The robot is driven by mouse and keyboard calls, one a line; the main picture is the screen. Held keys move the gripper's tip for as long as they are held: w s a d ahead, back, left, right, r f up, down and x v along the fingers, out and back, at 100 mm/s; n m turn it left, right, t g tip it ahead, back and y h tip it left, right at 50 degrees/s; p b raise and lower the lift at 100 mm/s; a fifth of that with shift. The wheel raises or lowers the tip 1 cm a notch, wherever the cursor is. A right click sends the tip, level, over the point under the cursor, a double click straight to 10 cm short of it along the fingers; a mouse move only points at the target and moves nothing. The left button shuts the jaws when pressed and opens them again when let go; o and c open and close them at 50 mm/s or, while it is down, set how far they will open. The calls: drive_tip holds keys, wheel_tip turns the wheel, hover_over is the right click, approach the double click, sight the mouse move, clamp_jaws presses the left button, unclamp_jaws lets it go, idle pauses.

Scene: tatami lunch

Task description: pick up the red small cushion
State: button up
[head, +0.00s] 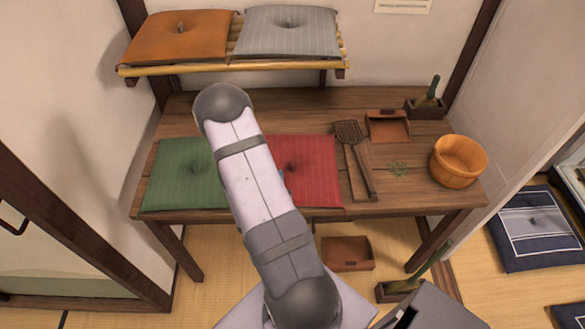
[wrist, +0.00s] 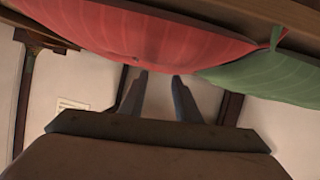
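The red small cushion (head: 305,170) lies flat on the wooden table, and my arm hides its left part in the head view. In the wrist view the red cushion (wrist: 150,30) fills the upper left, seen from its edge. My gripper (wrist: 160,75) is open, with its two fingers apart and nothing between them. Its fingertips are close to the cushion's edge, and I cannot tell whether they touch it.
A green cushion (head: 184,174) lies left of the red one. A shelf above holds orange (head: 180,37) and grey (head: 288,32) cushions.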

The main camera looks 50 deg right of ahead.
sight(287, 180)
drive_tip(key=s+d+m+h, duration=0.1)
drive_tip(key=s+d+m, duration=0.1)
drive_tip(key=s, duration=0.1)
drive_tip(key=shift+d+f+m+g, duration=0.1)
drive_tip(key=shift+d+m+g, duration=0.3)
drive_tip(key=shift+b+x, duration=1.05)
drive_tip(key=shift+x, duration=0.05)
drive_tip(key=shift+s+d+p+x, duration=0.1)
drive_tip(key=shift+p+x, duration=0.3)
drive_tip(key=shift+x, duration=0.5)
drive_tip(key=shift+s+d+p+x, duration=0.1)
drive_tip(key=shift+p+x, duration=0.3)
drive_tip(key=shift+x, duration=1.25)
clamp_jaws()
